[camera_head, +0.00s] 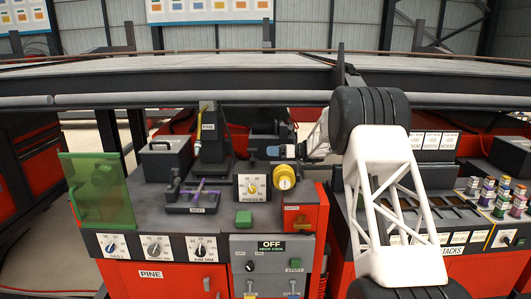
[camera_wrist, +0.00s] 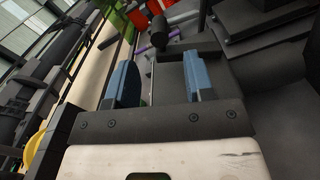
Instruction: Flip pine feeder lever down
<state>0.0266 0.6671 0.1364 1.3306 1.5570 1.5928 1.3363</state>
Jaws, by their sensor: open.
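The yellow rod cannot be made out there.
A nest fixture (camera_head: 198,205) with a purple rod sits in front of the feeder.

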